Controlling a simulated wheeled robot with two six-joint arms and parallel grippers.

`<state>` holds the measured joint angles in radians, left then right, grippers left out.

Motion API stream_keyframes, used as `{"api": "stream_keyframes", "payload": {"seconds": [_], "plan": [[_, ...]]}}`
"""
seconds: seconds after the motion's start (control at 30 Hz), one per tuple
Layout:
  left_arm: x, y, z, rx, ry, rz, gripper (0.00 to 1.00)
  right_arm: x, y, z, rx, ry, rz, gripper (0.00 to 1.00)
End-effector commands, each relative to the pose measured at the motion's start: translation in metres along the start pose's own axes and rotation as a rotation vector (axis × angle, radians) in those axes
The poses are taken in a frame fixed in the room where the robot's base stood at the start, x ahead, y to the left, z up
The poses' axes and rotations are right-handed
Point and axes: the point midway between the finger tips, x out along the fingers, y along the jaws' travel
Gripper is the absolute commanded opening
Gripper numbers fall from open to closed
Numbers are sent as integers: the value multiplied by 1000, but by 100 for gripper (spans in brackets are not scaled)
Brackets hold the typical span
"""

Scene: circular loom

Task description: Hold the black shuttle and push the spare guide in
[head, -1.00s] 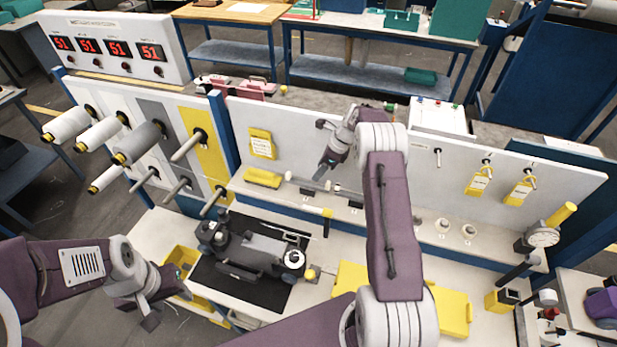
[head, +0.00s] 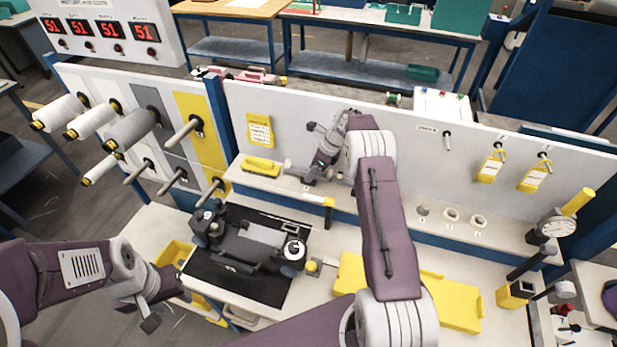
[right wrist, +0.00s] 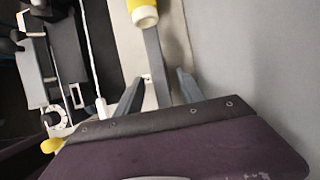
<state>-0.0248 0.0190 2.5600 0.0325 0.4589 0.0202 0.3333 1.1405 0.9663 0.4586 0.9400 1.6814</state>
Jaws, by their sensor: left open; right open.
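The black shuttle (head: 248,243) lies on a black mat (head: 262,288) on the workbench, with a white round part at its right end. Part of it shows at the left of the right wrist view (right wrist: 72,55). I cannot single out the spare guide with certainty. My right gripper (head: 304,172) is open low at the shelf. In the right wrist view its fingers (right wrist: 158,88) stand on either side of a grey bar with a yellow-and-white end (right wrist: 143,14), not closed on it. My left gripper (head: 166,308) is open and empty, left of the mat.
A yellow block (head: 262,167) lies on the shelf beside my right gripper. A panel with spools (head: 130,130) stands at the left. A yellow plate (head: 452,302) lies right of the mat, partly behind my right arm. A dial gauge (head: 556,226) stands at the right.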

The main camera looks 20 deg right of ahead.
Motion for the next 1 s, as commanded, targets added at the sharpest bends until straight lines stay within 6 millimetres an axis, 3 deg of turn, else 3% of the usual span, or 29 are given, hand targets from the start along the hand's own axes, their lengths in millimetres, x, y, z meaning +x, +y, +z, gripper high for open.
{"api": "stream_keyframes", "payload": {"seconds": [0.2, 0.37, 0.4, 1.0], "plan": [[0, 0, 0, 0, 0, 0, 47, 0, 0, 0, 0, 0, 0, 45], [0, 0, 0, 0, 0, 0, 47, 0, 0, 0, 0, 0, 0, 4], [0, 0, 0, 0, 0, 0, 47, 0, 0, 0, 0, 0, 0, 0], [-14, 0, -2, 0, 0, 0, 47, -12, 0, 5, 0, 0, 0, 0]]}}
